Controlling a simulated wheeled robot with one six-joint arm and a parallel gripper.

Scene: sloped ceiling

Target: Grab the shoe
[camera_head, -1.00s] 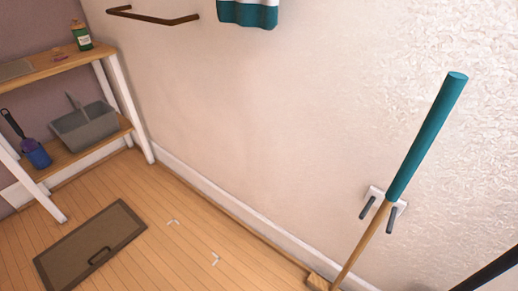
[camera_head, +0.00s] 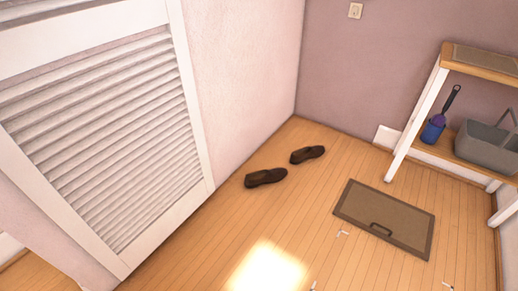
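Two dark brown shoes lie on the wooden floor in the head view, near the foot of the pale wall. The nearer shoe (camera_head: 266,177) is to the left, close to the louvered door. The farther shoe (camera_head: 307,154) is a little to the right and closer to the back corner. The two shoes are apart from each other. My gripper is not in view.
A white louvered door (camera_head: 105,130) stands at the left. A brown floor hatch (camera_head: 385,213) with a handle lies right of the shoes. A shelf unit (camera_head: 419,118) with a grey caddy (camera_head: 487,147) stands at the right.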

